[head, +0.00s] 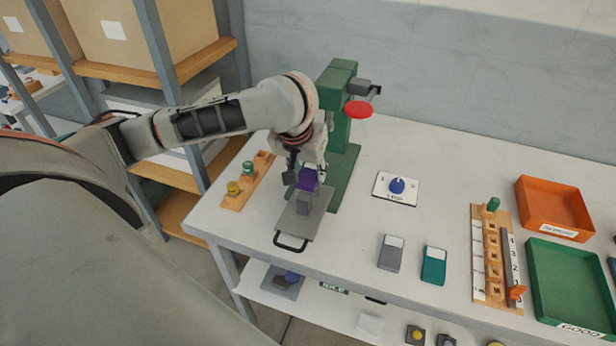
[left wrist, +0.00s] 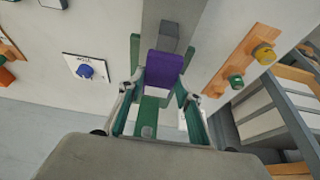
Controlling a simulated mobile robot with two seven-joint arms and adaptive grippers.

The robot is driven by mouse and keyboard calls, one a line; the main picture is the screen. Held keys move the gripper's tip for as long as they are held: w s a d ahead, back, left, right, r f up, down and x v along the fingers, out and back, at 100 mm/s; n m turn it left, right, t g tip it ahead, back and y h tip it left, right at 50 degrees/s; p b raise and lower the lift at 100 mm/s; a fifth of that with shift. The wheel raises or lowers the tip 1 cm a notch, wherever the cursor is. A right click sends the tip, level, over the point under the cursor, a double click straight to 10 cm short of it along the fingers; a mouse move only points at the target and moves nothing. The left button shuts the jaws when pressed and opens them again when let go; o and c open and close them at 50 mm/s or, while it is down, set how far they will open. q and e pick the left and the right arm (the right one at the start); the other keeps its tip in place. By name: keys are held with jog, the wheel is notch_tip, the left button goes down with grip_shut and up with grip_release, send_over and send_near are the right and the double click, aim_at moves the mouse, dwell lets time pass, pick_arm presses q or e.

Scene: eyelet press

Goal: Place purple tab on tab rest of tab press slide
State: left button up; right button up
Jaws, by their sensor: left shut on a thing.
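My left gripper (head: 303,174) is shut on the purple tab (head: 309,181), above the grey tab press slide (head: 318,222). In the left wrist view, the purple tab (left wrist: 165,66) stands between the two fingertips. A grey block (head: 303,203) on the slide, likely the tab rest, is just in front of the tab; the left wrist view shows it beyond the tab (left wrist: 168,37). I cannot tell whether the tab touches the slide or block. The green press (head: 342,115) stands behind, partly hidden by my arm. My right gripper is not in view.
A wooden strip with green and yellow knobs (head: 237,191) lies left of the slide. A blue knob on a white plate (head: 397,186), grey and teal blocks, a numbered wooden rack (head: 478,250), and orange and green trays are to the right. The black slide handle (head: 291,246) reaches the table's front edge.

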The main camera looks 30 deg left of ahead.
pick_arm(q)
notch_tip(320, 180, down, 2)
jog(key=shift+f, duration=0.1)
jog(key=shift+f, duration=0.2)
jog(key=o, duration=0.9)
jog(key=shift+o, duration=0.2)
